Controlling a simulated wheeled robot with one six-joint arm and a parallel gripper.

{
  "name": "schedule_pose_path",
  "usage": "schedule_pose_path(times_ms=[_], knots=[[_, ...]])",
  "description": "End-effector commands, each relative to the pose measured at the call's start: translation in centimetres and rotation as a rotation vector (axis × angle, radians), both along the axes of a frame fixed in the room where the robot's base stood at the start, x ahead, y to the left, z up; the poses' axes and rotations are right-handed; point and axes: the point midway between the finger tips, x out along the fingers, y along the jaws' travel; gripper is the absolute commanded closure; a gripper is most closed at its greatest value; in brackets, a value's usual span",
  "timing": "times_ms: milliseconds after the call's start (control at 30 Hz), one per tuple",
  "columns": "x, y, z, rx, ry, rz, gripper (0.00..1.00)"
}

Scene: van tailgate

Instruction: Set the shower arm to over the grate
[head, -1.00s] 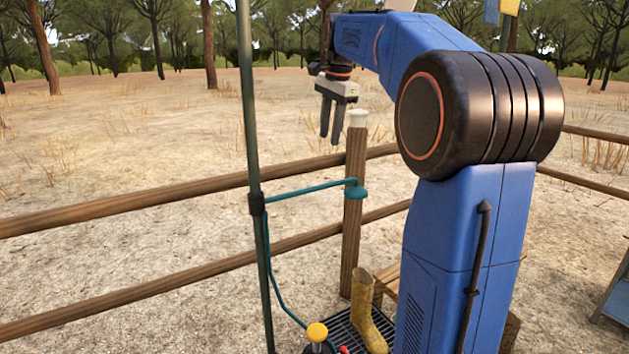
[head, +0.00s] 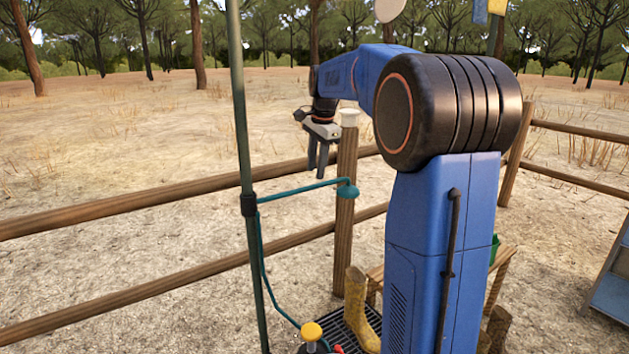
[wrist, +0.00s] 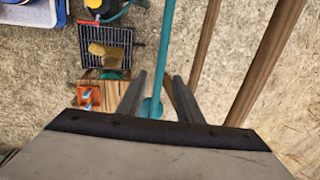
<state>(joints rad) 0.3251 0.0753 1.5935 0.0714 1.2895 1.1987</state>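The teal shower arm (head: 300,191) reaches out to the right from a dark green pole (head: 240,130) and ends in a round teal shower head (head: 347,191). The arm also shows in the wrist view (wrist: 164,60), with the head (wrist: 151,108) between my fingers in the picture. My gripper (head: 317,172) points down, open and empty, just above the outer end of the shower arm. I cannot tell whether it touches. The dark grate (head: 355,318) lies on the ground, partly hidden by my arm; in the wrist view the grate (wrist: 88,62) lies left of the shower arm.
A wooden bench (head: 500,268) is behind my arm. A wooden fence (head: 110,208) with a post (head: 346,225) runs behind the shower arm. A yellow knob (head: 311,332) is near the pole's foot.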

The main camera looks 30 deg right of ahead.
Motion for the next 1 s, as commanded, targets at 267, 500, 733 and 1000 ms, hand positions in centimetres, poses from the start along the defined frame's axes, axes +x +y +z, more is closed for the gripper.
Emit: schedule_pose_path(times_ms=[267,500,733,1000], knots=[[0.8,0.0,-3.9,0.001,0.001,0.000,0.68],[1.0,0.0,-4.9,0.000,-0.001,0.000,0.68],[1.0,0.0,-5.0,0.000,-0.001,0.000,0.68],[1.0,0.0,-4.9,0.000,0.000,0.000,1.00]])
